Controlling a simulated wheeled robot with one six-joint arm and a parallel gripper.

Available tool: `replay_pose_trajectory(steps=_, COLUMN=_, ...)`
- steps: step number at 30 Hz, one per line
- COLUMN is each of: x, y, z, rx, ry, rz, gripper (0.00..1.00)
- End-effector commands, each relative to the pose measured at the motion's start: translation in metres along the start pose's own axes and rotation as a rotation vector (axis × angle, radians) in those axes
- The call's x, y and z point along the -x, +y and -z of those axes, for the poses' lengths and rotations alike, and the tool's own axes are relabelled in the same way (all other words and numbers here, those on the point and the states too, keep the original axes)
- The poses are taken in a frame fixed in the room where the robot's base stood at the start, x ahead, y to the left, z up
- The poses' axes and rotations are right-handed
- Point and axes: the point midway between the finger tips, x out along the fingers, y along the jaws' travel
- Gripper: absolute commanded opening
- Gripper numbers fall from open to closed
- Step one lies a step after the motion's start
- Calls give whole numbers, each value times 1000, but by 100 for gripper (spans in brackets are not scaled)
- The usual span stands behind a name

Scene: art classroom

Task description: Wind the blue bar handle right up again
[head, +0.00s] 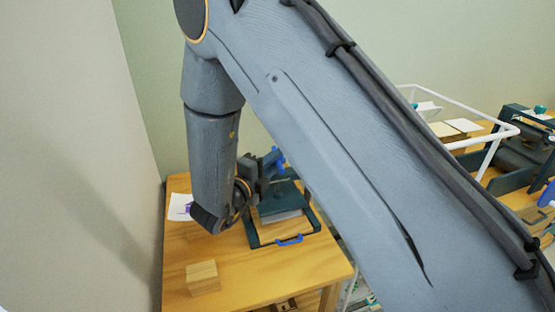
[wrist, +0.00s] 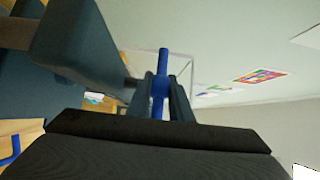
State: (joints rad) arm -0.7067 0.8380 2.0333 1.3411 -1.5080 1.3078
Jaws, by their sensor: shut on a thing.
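The blue bar handle (wrist: 163,64) stands upright in the wrist view, with its lower part between the two fingers of my gripper (wrist: 160,88). My gripper is shut on it. In the head view the blue bar (head: 275,160) shows at the upper part of a dark green press (head: 282,203) on a wooden table. My gripper (head: 262,170) is beside the press there, partly hidden behind my wrist. A second, curved blue handle (head: 290,240) is on the front edge of the press frame. How the bar joins the press is hard to make out.
A wooden block (head: 203,277) sits on the front left of the table (head: 255,272). Another bench with a white rail (head: 492,150) and dark equipment stands at the right. A wall rises close on the left.

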Motion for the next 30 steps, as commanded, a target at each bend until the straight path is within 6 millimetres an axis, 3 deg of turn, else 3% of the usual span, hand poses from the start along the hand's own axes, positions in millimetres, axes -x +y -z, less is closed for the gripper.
replay_pose_trajectory(steps=11, x=-1, y=2, z=2, rx=2, ry=-168, rz=-1, gripper=0)
replay_pose_trajectory(steps=30, x=-4, y=4, z=3, rx=0, ry=-745, rz=-1, gripper=0)
